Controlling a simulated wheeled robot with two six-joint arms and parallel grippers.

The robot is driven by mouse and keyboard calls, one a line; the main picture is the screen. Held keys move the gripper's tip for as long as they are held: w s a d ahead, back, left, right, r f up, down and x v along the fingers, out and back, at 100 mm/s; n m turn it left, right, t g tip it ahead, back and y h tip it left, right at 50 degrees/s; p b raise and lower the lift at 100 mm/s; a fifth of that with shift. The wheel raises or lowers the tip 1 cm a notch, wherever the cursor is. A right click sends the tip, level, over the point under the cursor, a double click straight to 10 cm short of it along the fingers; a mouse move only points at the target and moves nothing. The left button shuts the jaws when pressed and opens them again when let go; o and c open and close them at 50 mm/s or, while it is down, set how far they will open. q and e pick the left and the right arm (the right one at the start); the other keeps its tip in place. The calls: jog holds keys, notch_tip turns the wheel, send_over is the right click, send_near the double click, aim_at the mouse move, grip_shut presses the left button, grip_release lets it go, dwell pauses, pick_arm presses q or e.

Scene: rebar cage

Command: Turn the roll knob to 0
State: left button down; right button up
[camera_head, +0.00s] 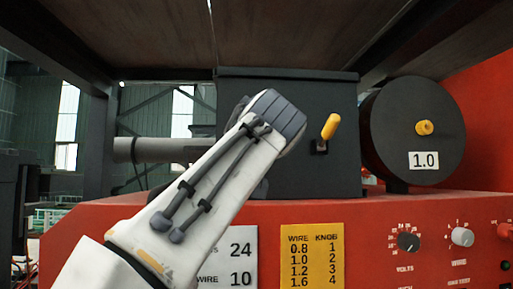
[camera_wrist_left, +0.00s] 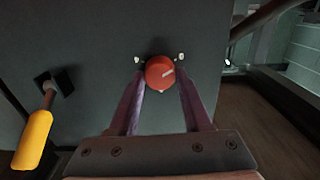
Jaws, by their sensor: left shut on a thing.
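A round red knob (camera_wrist_left: 160,73) sits on the dark face of a black box (camera_wrist_left: 112,30) in the left wrist view. In the head view my white left arm (camera_head: 190,190) covers the knob and my fingers. My right gripper is not in view.
A yellow-handled lever (camera_head: 330,127) sticks out of the black box, left of the knob in the wrist view (camera_wrist_left: 33,138). A black spool (camera_head: 395,140) labelled 1.0 stands right. The red panel holds a yellow wire/knob chart (camera_head: 312,255), volts dial (camera_head: 408,241) and wire dial (camera_head: 462,237).

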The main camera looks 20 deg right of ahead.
pick_arm(q)
jog(key=shift+d+f, duration=0.1)
jog(key=shift+f, duration=0.05)
jog(key=shift+c, duration=1.8)
grip_release()
jog(key=shift+s, duration=0.1)
jog(key=b+v, duration=0.4)
jog(key=v, duration=0.6)
jog(key=shift+b, duration=0.4)
jog(key=shift+s, duration=0.15)
